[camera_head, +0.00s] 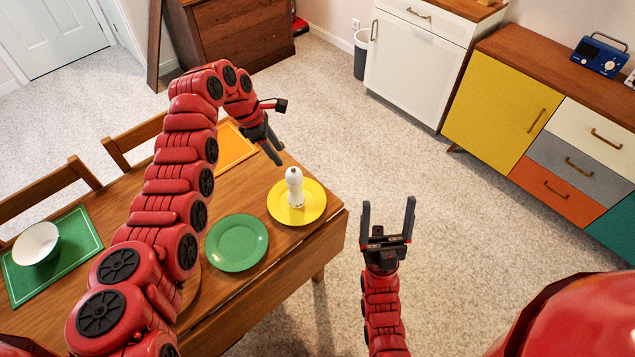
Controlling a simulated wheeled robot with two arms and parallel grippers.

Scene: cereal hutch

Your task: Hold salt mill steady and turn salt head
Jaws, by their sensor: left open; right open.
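The white salt mill (294,187) stands upright on the yellow plate (312,204) near the table's right end. Its narrower head (292,172) is at the top. My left gripper (275,154) is above the table, up and to the left of the mill in the picture. It is open and apart from the mill, with its fingers pointing down. My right gripper (388,215) is off the table's right end, over the floor. Its two fingers point up in the picture, spread wide with nothing between them.
A green plate (237,243) lies left of the yellow plate. An orange mat (234,149) lies partly behind my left arm. A white bowl (36,243) sits on a green mat (82,236). Chairs (47,188) line the far side. Open floor separates the table from the cabinets.

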